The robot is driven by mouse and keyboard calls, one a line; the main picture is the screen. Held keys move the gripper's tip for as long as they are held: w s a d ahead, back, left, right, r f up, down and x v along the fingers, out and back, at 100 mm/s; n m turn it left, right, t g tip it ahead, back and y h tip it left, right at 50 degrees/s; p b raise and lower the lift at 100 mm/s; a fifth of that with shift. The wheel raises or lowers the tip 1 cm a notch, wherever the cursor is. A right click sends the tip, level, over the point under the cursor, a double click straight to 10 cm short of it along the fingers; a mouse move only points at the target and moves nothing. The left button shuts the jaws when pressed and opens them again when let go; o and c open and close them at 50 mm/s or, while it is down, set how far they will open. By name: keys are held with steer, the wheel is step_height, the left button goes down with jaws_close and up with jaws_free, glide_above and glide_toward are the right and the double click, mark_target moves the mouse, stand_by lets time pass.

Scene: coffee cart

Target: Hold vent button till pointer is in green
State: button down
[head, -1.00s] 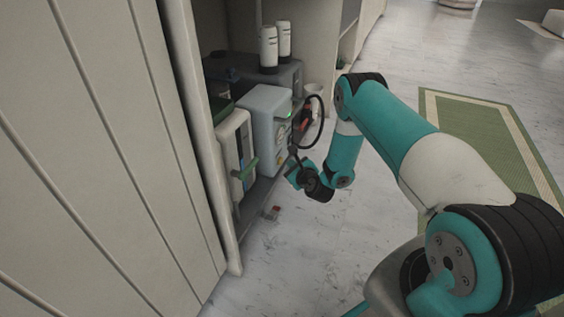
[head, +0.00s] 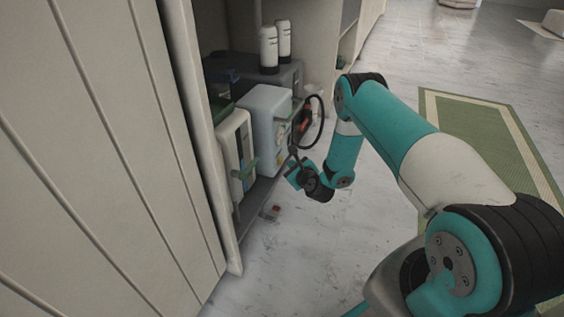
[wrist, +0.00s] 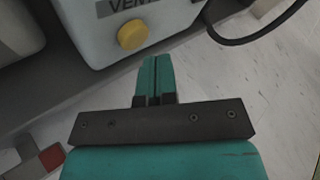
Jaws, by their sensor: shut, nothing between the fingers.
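The yellow vent button (wrist: 132,35) sits on the front of a pale blue-grey machine (head: 268,108), under a label partly cut off at the top of the wrist view. My gripper (wrist: 154,60) is shut and empty. In the wrist view its fingertips are below and a little right of the button, with no clear contact. In the head view my gripper (head: 291,160) is in front of the lower part of the machine. The dial's pointer cannot be made out in either view.
A white machine (head: 232,150) with a green handle stands left of it. Two white bottles (head: 268,48) stand behind. A black hose (wrist: 262,35) hangs at the right. A small red block (head: 276,208) lies below.

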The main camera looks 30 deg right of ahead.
steer(key=shift+w+a, duration=0.1)
stand_by(0.3)
steer(key=shift+w+a, duration=0.2)
steer(key=shift+w+a, duration=0.3)
steer(key=shift+w, duration=0.1)
stand_by(0.7)
stand_by(2.0)
steer(key=shift+s+d, duration=0.6)
steer(key=shift+s, duration=0.15)
steer(key=shift+s+d+p, duration=0.5)
steer(key=shift+s+d, duration=0.3)
steer(key=shift+s, duration=0.2)
steer(key=shift+s+d+p, duration=0.5)
steer(key=shift+s+d, duration=0.25)
steer(key=shift+s, duration=0.2)
